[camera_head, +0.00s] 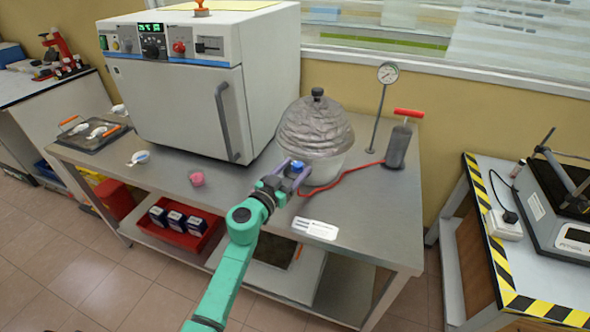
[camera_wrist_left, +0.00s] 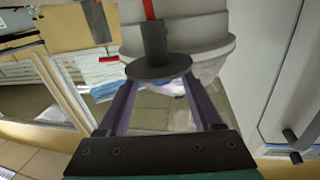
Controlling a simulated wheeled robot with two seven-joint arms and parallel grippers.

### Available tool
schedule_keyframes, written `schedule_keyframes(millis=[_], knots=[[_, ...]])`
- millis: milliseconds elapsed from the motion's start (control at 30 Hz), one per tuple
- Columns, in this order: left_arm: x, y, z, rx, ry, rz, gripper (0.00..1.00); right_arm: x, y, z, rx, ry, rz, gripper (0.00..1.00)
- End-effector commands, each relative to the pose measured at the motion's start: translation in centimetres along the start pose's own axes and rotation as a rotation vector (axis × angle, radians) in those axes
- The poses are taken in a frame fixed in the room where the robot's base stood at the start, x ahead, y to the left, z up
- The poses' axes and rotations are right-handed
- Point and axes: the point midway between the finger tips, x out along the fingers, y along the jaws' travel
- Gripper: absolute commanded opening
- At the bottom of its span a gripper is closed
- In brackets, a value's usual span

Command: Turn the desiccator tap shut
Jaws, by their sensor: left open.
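The desiccator (camera_head: 315,138) stands on the steel bench, with a crinkled silvery lid and a pale base. A small blue-topped part (camera_head: 298,165), apparently its tap, shows at the base's front left. My left gripper (camera_head: 292,174) is open there, with one purple finger on each side of it. In the left wrist view, a dark grey stem with a round disc (camera_wrist_left: 158,68) stands between the finger ends, in front of the white base (camera_wrist_left: 190,38). I cannot tell whether the fingers touch it. The tap's handle angle is unclear. My right gripper is not in view.
A red hose (camera_head: 345,179) runs from near the tap to a hand pump (camera_head: 398,145). A gauge (camera_head: 387,74) stands behind. A large oven (camera_head: 195,85) is left of the desiccator.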

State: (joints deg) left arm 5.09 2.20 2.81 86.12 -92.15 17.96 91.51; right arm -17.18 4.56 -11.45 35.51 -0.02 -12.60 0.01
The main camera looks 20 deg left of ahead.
Motion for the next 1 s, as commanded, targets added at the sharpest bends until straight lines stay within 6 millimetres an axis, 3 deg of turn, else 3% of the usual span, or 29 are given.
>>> schedule_keyframes(millis=[267, 433, 467, 1000], knots=[[0.41, 0.02, -0.03, -0.001, 0.0, 0.0, 0.67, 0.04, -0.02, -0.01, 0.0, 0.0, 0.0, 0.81], [0.39, 0.01, -0.03, -0.001, 0.0, 0.0, 0.06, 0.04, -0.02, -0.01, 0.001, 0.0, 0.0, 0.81], [0.38, 0.01, -0.03, 0.0, 0.0, 0.0, 0.0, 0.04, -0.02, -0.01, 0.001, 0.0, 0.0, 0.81], [0.38, -0.31, -0.08, 0.003, 0.003, 0.115, 0.0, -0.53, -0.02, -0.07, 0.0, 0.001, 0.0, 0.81]])
